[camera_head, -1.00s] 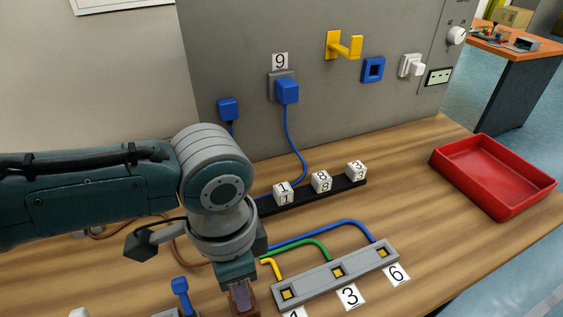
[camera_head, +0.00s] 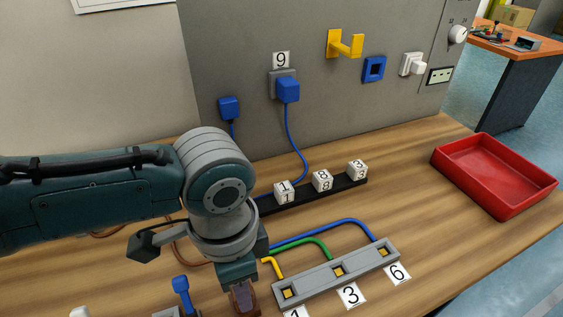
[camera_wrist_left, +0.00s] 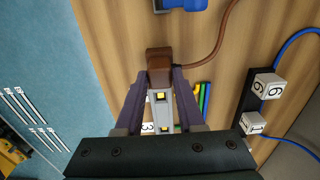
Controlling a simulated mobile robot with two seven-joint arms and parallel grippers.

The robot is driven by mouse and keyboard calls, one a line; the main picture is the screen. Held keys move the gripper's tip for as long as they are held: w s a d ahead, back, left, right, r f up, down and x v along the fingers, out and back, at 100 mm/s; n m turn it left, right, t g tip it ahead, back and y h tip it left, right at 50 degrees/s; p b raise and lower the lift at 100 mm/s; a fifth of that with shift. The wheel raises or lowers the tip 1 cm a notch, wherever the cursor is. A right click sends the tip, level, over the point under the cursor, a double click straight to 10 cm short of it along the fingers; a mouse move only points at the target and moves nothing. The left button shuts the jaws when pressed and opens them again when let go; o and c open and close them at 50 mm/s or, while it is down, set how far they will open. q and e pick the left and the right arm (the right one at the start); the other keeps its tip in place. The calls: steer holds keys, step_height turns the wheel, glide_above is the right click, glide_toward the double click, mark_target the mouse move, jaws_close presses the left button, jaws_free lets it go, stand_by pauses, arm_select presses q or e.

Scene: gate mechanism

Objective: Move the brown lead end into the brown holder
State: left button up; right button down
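The brown lead end (camera_wrist_left: 159,61) is a brown block between the fingertips of my left gripper (camera_wrist_left: 160,74) in the left wrist view. The fingers appear closed on its two sides. A brown cable (camera_wrist_left: 217,48) runs from it. In the head view, my left gripper (camera_head: 243,297) points down near the bottom edge, left of the grey socket bar (camera_head: 320,279), with brown showing at its tip. No holder that I can pick out as brown is visible; part of the table is hidden by my arm. My right gripper is not in view.
Yellow, green and blue (camera_head: 316,229) leads run behind the socket bar. A blue lever (camera_head: 181,289) stands left of the gripper. White number cubes (camera_head: 322,180) sit on a black strip (camera_head: 305,195). A red tray (camera_head: 494,178) is at the right. A grey panel (camera_head: 230,60) bounds the back.

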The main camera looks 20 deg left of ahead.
arm_select(q)
steer(key=o, duration=0.6)
